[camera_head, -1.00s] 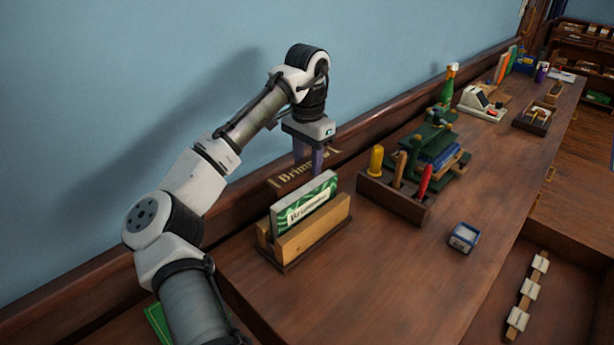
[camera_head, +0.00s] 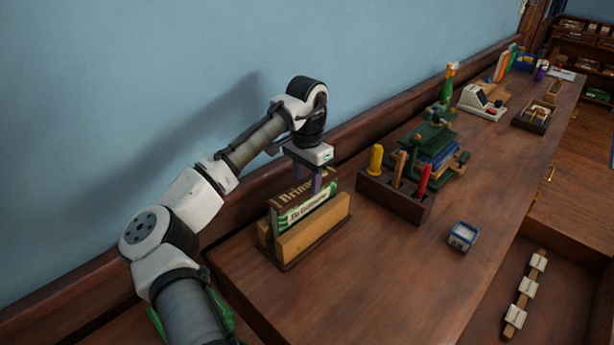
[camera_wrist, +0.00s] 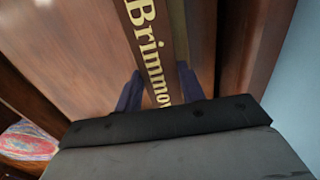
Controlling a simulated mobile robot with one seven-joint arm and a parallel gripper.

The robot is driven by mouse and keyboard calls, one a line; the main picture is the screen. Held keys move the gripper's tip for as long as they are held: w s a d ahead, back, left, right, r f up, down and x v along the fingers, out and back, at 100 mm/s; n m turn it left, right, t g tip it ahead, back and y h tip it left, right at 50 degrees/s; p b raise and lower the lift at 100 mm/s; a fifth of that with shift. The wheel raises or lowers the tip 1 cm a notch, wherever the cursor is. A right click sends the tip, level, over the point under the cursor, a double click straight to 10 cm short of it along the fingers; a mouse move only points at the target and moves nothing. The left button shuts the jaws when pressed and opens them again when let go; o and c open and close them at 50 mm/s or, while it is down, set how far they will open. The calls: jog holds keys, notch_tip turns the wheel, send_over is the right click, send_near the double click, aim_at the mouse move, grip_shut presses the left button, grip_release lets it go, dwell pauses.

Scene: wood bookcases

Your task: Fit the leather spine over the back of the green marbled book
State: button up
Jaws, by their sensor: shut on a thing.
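The leather spine (camera_head: 290,200) is dark brown with gold "Brimmo…" lettering. My gripper (camera_head: 313,180) is shut on it. The spine lies along the top of the green marbled book (camera_head: 283,226), hiding its upper part. The book stands upright in a wooden holder (camera_head: 317,231), with its pale title label and a little green showing below the spine. In the wrist view the spine (camera_wrist: 150,40) runs between the purple fingers of my gripper (camera_wrist: 160,92). I cannot tell how fully it is seated or how its far side sits.
A tool rack (camera_head: 391,201) with yellow, tan and red handles stands right of the holder, before a green press (camera_head: 435,143). The blue wall (camera_head: 120,80) rises behind.

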aim_at(307, 184)
jog(key=shift+f, duration=0.2)
jog(key=o, duration=0.9)
jog(key=shift+o, duration=0.2)
notch_tip(307, 184, up, 13)
jog(key=shift+r+b, duration=0.15)
jog(key=shift+b, duration=0.3)
